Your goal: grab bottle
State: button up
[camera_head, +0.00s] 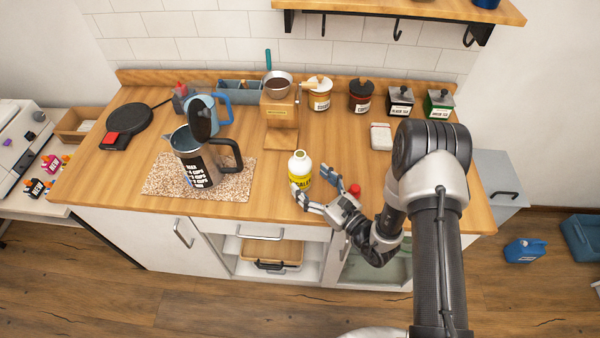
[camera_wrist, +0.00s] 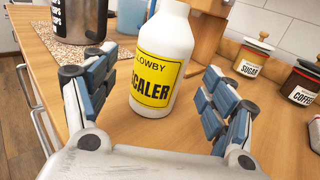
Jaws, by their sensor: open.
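A white bottle with a yellow label (camera_head: 300,172) stands upright on the wooden counter near its front edge, right of the speckled mat. My gripper (camera_head: 314,190) reaches in from the right and front, low over the counter. In the wrist view the bottle (camera_wrist: 159,62) stands ahead between the spread fingers of my gripper (camera_wrist: 152,108), with gaps on both sides. The gripper is open and holds nothing. The label reads "SCALER" in part. The top of the bottle is cut off in the wrist view.
A steel jug (camera_head: 198,165) with an open lid stands on the speckled mat (camera_head: 158,180) to the left. A wooden coffee grinder (camera_head: 279,108) stands behind the bottle. A small red object (camera_head: 355,190) sits right of my gripper. Several canisters line the back.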

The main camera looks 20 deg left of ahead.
aim_at(300, 169)
jog(key=b+x, duration=0.1)
jog(key=x, duration=0.4)
jog(key=shift+w+a+f, duration=0.1)
jog(key=shift+w+a, duration=0.15)
jog(key=shift+a, duration=0.05)
jog(key=c, duration=1.3)
jog(key=shift+c, duration=0.4)
